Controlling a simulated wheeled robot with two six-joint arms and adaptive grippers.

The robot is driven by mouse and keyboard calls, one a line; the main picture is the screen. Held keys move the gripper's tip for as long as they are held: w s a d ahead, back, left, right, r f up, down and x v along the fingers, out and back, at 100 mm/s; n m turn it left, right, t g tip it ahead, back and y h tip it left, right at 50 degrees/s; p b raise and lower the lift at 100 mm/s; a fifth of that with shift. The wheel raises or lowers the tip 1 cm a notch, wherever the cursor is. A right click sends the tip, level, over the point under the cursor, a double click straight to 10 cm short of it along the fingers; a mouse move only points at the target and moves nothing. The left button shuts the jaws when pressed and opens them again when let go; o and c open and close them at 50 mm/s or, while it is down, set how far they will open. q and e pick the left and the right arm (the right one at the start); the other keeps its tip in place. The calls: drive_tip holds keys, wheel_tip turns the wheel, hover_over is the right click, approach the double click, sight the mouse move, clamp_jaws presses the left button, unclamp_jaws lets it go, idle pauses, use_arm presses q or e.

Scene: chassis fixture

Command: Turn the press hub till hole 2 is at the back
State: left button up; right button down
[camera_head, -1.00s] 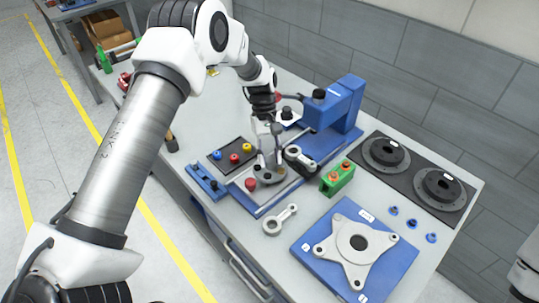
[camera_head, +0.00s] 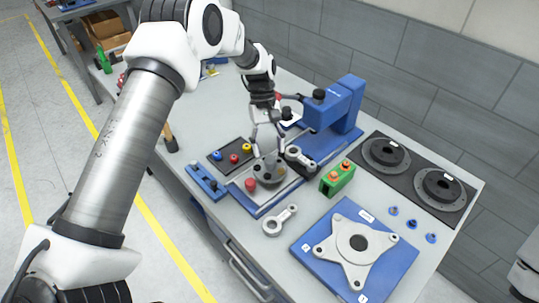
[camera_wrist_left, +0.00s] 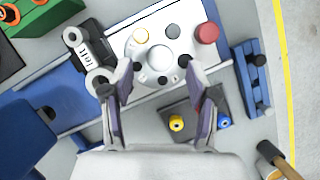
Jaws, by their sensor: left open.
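The press hub (camera_head: 271,171) is a dark round disc with a raised centre and holes around it, on the fixture plate in front of the blue press. It also shows in the left wrist view (camera_wrist_left: 158,60), pale under glare, with several dark holes and one yellow-ringed hole at its upper left. I cannot read any hole numbers. My left gripper (camera_head: 267,144) is open and empty just above the hub. In the left wrist view its fingers (camera_wrist_left: 159,76) stand apart on either side of the hub's lower part. My right gripper is out of view.
The blue press (camera_head: 338,105) stands behind the hub. A green block (camera_head: 337,178), a loose link (camera_head: 280,219) and a blue plate fixture (camera_head: 313,276) lie nearer the right.

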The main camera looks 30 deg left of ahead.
use_arm(q)
drive_tip(key=v, duration=0.8)
drive_tip(key=shift+r, duration=0.4)
drive_tip(key=shift+f, duration=0.1)
